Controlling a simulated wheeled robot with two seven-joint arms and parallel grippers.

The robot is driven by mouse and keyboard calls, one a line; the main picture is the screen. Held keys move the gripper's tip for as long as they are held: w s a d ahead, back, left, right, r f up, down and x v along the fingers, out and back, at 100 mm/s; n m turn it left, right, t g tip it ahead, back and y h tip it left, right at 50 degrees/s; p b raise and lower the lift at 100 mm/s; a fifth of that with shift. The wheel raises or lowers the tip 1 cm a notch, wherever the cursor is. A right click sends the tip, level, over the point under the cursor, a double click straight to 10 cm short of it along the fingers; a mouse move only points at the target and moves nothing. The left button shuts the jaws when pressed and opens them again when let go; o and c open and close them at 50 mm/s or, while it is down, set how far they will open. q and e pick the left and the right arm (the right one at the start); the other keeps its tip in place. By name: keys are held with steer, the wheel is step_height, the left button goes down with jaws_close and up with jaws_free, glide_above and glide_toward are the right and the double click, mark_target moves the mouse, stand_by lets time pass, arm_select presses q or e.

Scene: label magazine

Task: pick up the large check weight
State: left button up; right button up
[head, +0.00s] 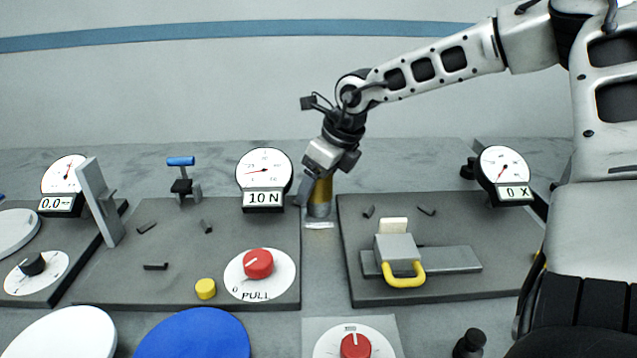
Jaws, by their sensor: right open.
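A brass-yellow cylinder with a grey lower band (320,198), which looks like the large check weight, stands upright on the table in the gap between the two dark panels. A small pale label (320,226) lies in front of it. My right gripper (318,183) reaches down to it from above, tilted, with its jaws open. One dark finger shows at the left of the cylinder's upper part; the other is hard to make out. The cylinder's top is hidden by the gripper. I cannot tell whether the fingers touch it. My left gripper is not in view.
The left panel (120,278) carries a grey upright plate (98,203), a dial reading 10 N (264,180) and a red knob (258,263). The right panel (460,288) holds a grey block with a yellow handle (403,276). A black knobbed piece (470,343) stands in front.

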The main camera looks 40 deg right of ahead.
jaws_close()
steer(key=shift+w+r, duration=0.15)
steer(key=shift+r, duration=0.05)
steer(key=shift+r, duration=0.1)
